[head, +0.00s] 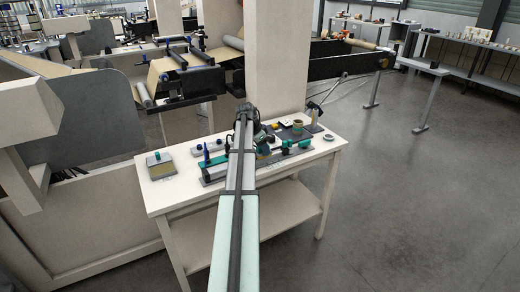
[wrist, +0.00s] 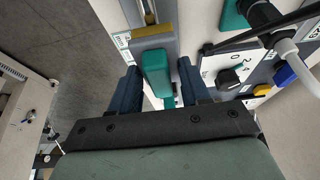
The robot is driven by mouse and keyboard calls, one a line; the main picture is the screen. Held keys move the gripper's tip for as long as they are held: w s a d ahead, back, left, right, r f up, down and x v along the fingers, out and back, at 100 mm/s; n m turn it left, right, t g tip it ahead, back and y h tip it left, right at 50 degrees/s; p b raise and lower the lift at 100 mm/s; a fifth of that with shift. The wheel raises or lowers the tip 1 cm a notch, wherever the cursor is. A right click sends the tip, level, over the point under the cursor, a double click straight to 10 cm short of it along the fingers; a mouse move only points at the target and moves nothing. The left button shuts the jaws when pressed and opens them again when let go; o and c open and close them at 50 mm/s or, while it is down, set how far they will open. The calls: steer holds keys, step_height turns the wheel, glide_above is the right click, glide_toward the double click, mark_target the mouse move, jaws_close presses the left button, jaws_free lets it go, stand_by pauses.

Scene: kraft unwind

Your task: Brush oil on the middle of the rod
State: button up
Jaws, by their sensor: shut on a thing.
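In the wrist view, the two dark blue fingers of my gripper (wrist: 159,67) are shut on the green handle of a brush (wrist: 156,80). The brush has a flat tan-olive band (wrist: 153,36) across its far end. In the head view, my arm hides most of the gripper and the brush.
In the wrist view, a black knob (wrist: 231,76) and a white tube (wrist: 292,47) lie close on the right.

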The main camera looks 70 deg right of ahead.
steer(key=shift+s+d, duration=0.25)
steer(key=shift+s+d+f, duration=0.1)
steer(key=shift+s+d, duration=0.7)
steer(key=shift+s, duration=0.05)
steer(key=shift+s+d, duration=0.1)
steer(key=shift+s+d, duration=0.75)
steer(key=shift+d, duration=0.05)
steer(key=shift+r, duration=0.2)
step_height(320, 180, up, 6)
steer(key=shift+f, duration=0.1)
